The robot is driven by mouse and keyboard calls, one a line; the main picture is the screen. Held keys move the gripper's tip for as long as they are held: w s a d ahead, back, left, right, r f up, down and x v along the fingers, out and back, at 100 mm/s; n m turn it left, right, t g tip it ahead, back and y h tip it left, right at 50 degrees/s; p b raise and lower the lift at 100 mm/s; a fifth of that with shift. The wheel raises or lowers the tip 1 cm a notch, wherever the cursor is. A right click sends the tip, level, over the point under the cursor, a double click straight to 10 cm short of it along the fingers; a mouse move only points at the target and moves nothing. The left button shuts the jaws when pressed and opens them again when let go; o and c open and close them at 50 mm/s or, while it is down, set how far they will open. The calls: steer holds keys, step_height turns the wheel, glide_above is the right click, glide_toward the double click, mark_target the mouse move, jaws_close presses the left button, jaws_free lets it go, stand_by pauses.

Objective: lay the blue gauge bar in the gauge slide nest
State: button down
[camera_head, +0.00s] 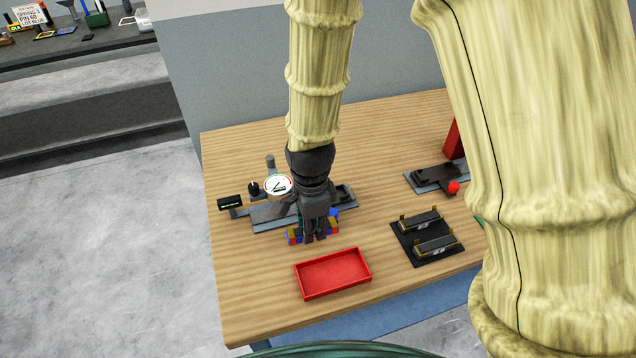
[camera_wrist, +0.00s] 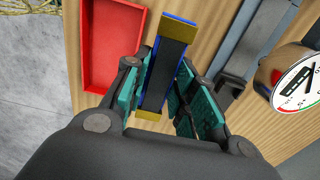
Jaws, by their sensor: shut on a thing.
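The blue gauge bar (camera_wrist: 165,68) has blue edges, a dark middle and gold-coloured ends. My gripper (camera_wrist: 160,90) is shut on it, with a teal finger pad along each side. In the head view my gripper (camera_head: 314,232) points down and hides the bar's middle; a blue and orange end (camera_head: 294,237) shows. The grey gauge slide (camera_head: 270,213), with a round dial (camera_head: 278,186), lies just behind the gripper. My gripper and arm hide part of the slide, and I cannot make out its nest. The bar is in front of the slide; its exact height is unclear.
A red tray (camera_head: 333,291) lies in front of the gripper. A black rack (camera_head: 428,244) with two dark bars stands to the right. Behind it is another fixture (camera_head: 436,178) with a red knob. Bare wooden table (camera_head: 240,290) lies left of the tray.

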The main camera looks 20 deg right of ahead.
steer(key=shift+w+d+r, duration=0.15)
steer(key=shift+w, duration=0.25)
steer(key=w+d+p, duration=0.2)
steer(key=w, duration=0.2)
steer(key=w+d+f+p, duration=0.1)
steer(key=w+d, duration=0.1)
steer(key=w, duration=0.2)
steer(key=w+d+p, duration=0.2)
steer(key=w, duration=0.2)
steer(key=shift+w+d+f+p, duration=0.2)
steer(key=shift+w+p, duration=0.05)
steer(key=shift+p, duration=0.05)
steer(key=shift+w+d+f, duration=0.2)
steer(key=shift+w, duration=0.2)
steer(key=shift+s+f+p, duration=0.15)
steer(key=shift+f+p, duration=0.15)
steer(key=shift+p, duration=0.2)
steer(key=shift+f+p, duration=0.6)
steer(key=shift+f, duration=0.75)
steer(key=shift+f, duration=0.15)
steer(key=c, duration=1.2)
jaws_free()
steer(key=shift+o, duration=0.2)
steer(key=shift+r, duration=0.2)
